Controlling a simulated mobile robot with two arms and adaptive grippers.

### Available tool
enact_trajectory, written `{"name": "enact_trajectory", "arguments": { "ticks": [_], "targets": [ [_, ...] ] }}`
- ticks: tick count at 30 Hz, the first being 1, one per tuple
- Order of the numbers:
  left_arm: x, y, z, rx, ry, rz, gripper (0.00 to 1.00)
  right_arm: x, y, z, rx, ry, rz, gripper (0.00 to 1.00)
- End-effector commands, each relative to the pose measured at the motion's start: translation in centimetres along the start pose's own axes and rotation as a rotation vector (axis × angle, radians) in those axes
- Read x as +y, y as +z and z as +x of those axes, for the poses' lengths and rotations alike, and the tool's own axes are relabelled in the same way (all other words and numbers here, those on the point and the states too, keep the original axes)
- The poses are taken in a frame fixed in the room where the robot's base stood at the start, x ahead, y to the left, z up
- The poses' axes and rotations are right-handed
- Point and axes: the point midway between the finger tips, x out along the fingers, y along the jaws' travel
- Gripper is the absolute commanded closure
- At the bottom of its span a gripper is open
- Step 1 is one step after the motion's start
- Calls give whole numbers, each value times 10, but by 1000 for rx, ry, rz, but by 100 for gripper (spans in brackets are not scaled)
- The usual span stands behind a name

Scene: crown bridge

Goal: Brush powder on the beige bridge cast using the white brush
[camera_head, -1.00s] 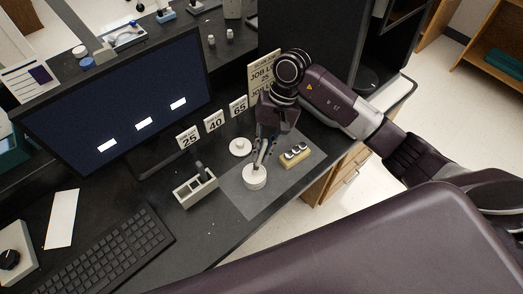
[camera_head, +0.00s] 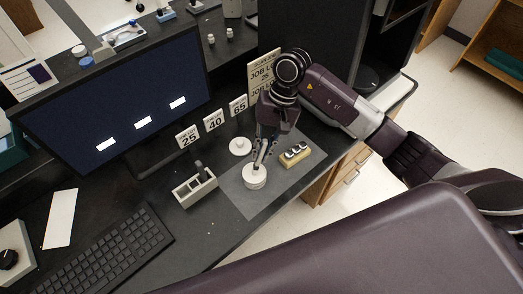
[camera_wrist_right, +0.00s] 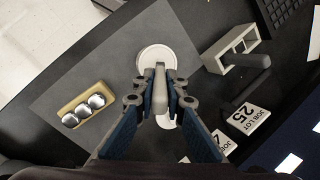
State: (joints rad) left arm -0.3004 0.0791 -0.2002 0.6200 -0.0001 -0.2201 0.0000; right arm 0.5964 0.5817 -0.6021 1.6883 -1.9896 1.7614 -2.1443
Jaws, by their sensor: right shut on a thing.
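My right gripper (camera_head: 262,155) comes down over the grey mat and is shut on the white brush, which shows as a pale handle (camera_wrist_right: 160,92) between the fingers in the right wrist view. The brush's tip is over or in the round white jar (camera_head: 254,180); I cannot tell which. The jar's rim also shows in the right wrist view (camera_wrist_right: 147,57). The beige bridge cast (camera_head: 290,161), with several silver crowns on it, lies on the mat to the right of the jar. It also shows in the right wrist view (camera_wrist_right: 77,98). My left gripper is out of view.
A round white lid (camera_head: 240,146) lies behind the jar. A grey holder (camera_head: 196,191) with a dark-handled tool stands left of the mat (camera_head: 237,195). Job-lot number cards (camera_head: 214,120), a monitor (camera_head: 120,95) and a keyboard (camera_head: 105,250) stand around. The mat's front is clear.

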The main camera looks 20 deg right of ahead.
Motion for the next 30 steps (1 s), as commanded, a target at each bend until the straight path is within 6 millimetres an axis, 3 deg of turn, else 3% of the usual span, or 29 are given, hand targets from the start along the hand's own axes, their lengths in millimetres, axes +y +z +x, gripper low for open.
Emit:
{"name": "enact_trajectory", "arguments": {
  "ticks": [30],
  "targets": [
    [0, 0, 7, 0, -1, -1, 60, 2, 0, 3, -3, 4, 1, 100]
  ]
}}
